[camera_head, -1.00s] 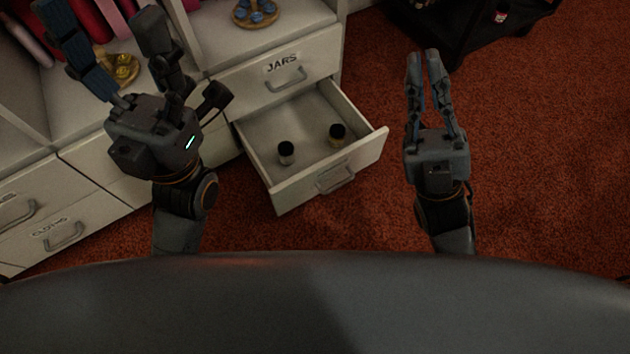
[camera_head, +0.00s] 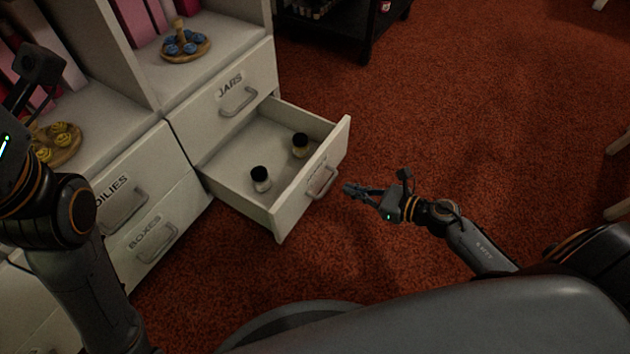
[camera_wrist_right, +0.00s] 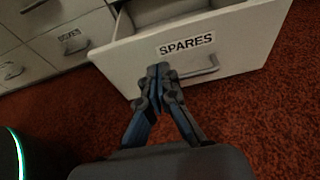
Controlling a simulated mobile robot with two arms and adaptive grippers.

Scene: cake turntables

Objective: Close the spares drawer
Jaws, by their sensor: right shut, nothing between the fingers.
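The spares drawer (camera_head: 310,190) is pulled out below the drawer labelled JARS in the head view. Two small dark-lidded jars, one at the front (camera_head: 261,178) and one farther right (camera_head: 300,146), stand inside it. Its SPARES label and front (camera_wrist_right: 232,48) show in the right wrist view. My right gripper (camera_head: 347,188) is shut and empty, just in front of the drawer front near its handle (camera_head: 322,182). In the right wrist view its fingertips (camera_wrist_right: 158,70) overlap the front just below the label; contact is unclear. My left gripper is mostly cut off at the left edge; its fingers are unclear.
The cabinet has closed drawers labelled JARS (camera_head: 225,95), DOILIES (camera_head: 125,200) and BOXES (camera_head: 150,238). Stands with blue (camera_head: 185,48) and yellow (camera_head: 55,145) items sit on its shelves. A dark cart (camera_head: 345,25) stands at the back. Red carpet on the right is open.

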